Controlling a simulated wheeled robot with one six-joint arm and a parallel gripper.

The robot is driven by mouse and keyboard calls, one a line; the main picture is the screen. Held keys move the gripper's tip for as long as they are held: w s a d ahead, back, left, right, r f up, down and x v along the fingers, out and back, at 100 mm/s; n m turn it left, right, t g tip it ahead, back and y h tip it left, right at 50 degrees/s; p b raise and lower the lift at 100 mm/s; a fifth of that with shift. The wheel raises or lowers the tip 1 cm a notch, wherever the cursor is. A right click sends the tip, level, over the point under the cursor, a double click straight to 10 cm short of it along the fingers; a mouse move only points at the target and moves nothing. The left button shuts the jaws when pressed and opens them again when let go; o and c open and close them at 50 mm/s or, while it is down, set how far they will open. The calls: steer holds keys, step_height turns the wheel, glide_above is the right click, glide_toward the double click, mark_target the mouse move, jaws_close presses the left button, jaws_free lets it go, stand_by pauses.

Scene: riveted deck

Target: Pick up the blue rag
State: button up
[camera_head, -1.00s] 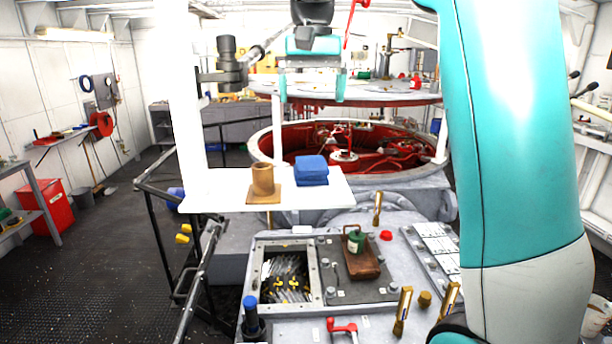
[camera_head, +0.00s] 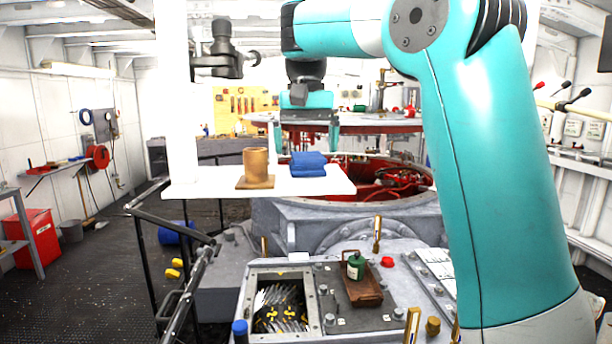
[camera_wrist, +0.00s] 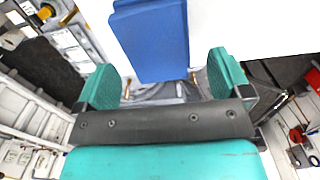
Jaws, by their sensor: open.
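The blue rag (camera_head: 308,165) is a folded stack lying on a white shelf (camera_head: 205,183) in the head view. In the wrist view the rag (camera_wrist: 152,40) shows at the top, beyond and between the two teal fingers. My gripper (camera_head: 306,148) is open and empty, its fingers pointing down on either side above the rag. In the wrist view the gripper (camera_wrist: 165,85) has nothing between its fingertips that I can see it touching. Whether the fingertips are level with the rag is hard to tell.
A brown cup (camera_head: 256,163) on a small brown base stands left of the rag on the same shelf. A white post (camera_head: 179,100) rises at the shelf's left. A machine panel with a green canister (camera_head: 355,266) lies below. A red-lined round hatch (camera_head: 395,180) is behind.

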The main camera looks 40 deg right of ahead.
mark_target(306, 154)
step_height(306, 154, down, 3)
steer(key=shift+r+b, duration=0.1)
steer(key=shift+b, duration=0.8)
steer(key=c, duration=1.1)
steer(key=shift+r, duration=0.15)
steer(key=shift+r+p, duration=9.05)
steer(key=shift+r, duration=0.8)
